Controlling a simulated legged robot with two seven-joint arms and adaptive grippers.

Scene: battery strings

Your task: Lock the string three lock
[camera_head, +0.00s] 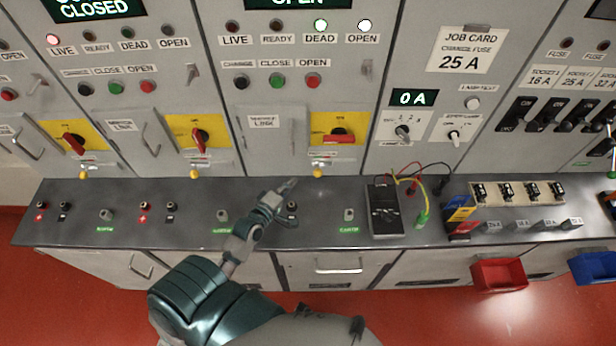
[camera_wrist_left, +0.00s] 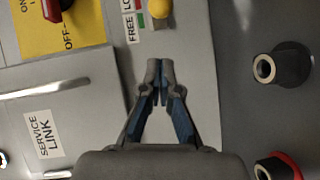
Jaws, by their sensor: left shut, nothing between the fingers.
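The string three lock is a small yellow knob (camera_head: 318,173) at the bottom edge of the third panel. It sits below the yellow switch plate (camera_head: 353,121), whose red handle (camera_head: 340,139) lies horizontal. In the left wrist view the knob (camera_wrist_left: 161,11) is at the top edge, beside a FREE/LOCK label (camera_wrist_left: 133,24) with green and red marks. I cannot tell its setting. My left gripper (camera_head: 291,184) is shut and empty, a little left of the knob in the head view. Its closed fingertips (camera_wrist_left: 160,68) point toward the knob and are apart from it. My right gripper is not seen.
The service link handle (camera_head: 293,130) is left of the switch. Terminals (camera_head: 292,206) and a keyed switch (camera_head: 349,214) stand on the bench (camera_head: 320,236). A meter (camera_head: 384,210) with leads lies to the right. Other strings have similar yellow knobs (camera_head: 194,174).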

